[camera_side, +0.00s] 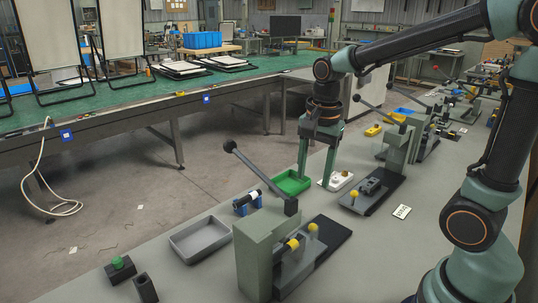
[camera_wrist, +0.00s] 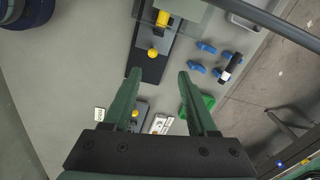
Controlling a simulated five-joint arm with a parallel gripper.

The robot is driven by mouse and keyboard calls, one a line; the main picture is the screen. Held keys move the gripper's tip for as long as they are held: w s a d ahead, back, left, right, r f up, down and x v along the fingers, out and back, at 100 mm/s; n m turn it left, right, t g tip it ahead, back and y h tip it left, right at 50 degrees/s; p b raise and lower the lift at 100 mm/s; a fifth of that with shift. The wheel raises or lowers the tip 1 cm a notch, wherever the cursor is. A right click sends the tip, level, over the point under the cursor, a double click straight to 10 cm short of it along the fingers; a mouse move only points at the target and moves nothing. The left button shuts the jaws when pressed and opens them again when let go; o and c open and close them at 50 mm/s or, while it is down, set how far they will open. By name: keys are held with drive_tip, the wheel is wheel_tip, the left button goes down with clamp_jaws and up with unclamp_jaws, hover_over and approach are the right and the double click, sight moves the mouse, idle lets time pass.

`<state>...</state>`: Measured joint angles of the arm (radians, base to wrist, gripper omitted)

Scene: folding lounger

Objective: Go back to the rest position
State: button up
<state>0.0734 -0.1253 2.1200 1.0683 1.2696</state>
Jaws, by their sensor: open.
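Whether the fingertips touch anything is hard to tell from the side. In the wrist view, my gripper (camera_wrist: 158,76) also shows spread and empty, with the grey bench and a black base plate with a yellow knob (camera_wrist: 153,53) beyond its tips.
More lever fixtures (camera_side: 397,148) stand behind.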

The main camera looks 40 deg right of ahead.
drive_tip(key=s+a+r+n+t, duration=0.2)
drive_tip(key=s+r+n+t, duration=0.2)
drive_tip(key=n, duration=1.1)
drive_tip(key=shift+s+a+r+t, duration=0.15)
drive_tip(key=shift+s+a+t, duration=0.05)
drive_tip(key=shift+s+t, duration=0.2)
